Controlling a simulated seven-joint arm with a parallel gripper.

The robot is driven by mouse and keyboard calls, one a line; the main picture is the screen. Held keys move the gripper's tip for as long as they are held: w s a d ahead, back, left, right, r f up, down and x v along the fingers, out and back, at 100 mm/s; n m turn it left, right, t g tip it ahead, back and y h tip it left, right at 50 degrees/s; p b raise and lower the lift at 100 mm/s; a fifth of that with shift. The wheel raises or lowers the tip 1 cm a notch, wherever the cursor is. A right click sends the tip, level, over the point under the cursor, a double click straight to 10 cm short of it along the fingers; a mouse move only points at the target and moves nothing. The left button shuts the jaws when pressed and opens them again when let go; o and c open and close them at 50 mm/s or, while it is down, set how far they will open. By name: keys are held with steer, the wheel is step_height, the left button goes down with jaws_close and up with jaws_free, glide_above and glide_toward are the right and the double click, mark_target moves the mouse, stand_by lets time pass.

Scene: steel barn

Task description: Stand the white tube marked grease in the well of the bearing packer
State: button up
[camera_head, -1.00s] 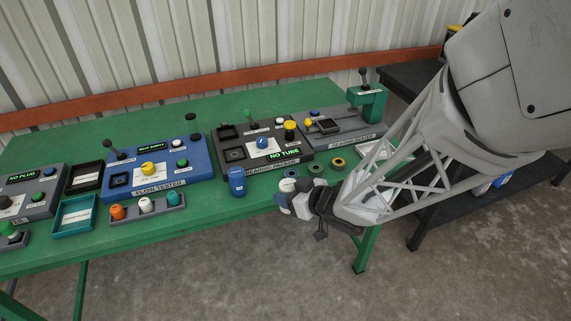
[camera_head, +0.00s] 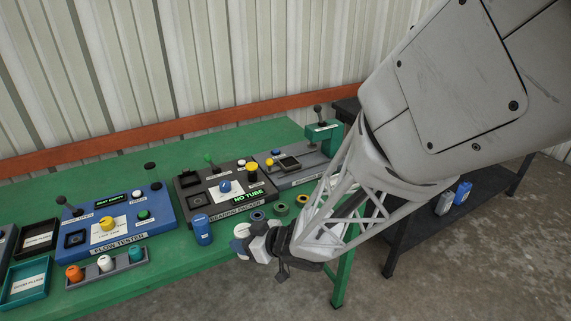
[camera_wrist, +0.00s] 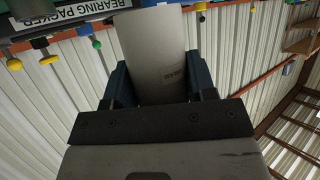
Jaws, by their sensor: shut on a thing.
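My gripper (camera_head: 251,241) is at the bench's front edge, right of a blue tube, and is shut on a white tube (camera_head: 241,231). In the wrist view the white tube (camera_wrist: 158,55) sits between the dark blue fingers (camera_wrist: 158,85) with a small label, too blurred to read surely. The tube is clear of the bearing packer. The bearing packer (camera_head: 232,207) is a dark grey box behind and left of my gripper, with a green "NO TUBE" display, a blue knob and a yellow button.
The blue tube (camera_head: 202,229) stands before the packer. Rings (camera_head: 281,209) lie right of it. The blue flow tester (camera_head: 120,238) and a rack of coloured plugs (camera_head: 105,267) are at left. Another grey machine (camera_head: 300,172) adjoins at right. A dark shelf holds blue and white containers (camera_head: 462,193).

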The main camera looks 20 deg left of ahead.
steer(key=w+a, duration=0.5)
steer(key=w+a+f, duration=0.1)
steer(key=w+a, duration=0.2)
steer(key=shift+w+a, duration=0.15)
steer(key=shift+w, duration=0.1)
steer(key=shift+w+a+f, duration=0.15)
steer(key=shift+w+a, duration=0.4)
steer(key=shift+w, duration=0.05)
steer(key=shift+f, duration=1.55)
steer(key=shift+f, duration=0.15)
steer(key=o, duration=1)
steer(key=shift+o, duration=0.2)
steer(key=shift+w+v, duration=0.15)
steer(key=shift+v, duration=1.75)
steer(key=shift+w+v, duration=0.2)
steer(key=shift+v, duration=1.75)
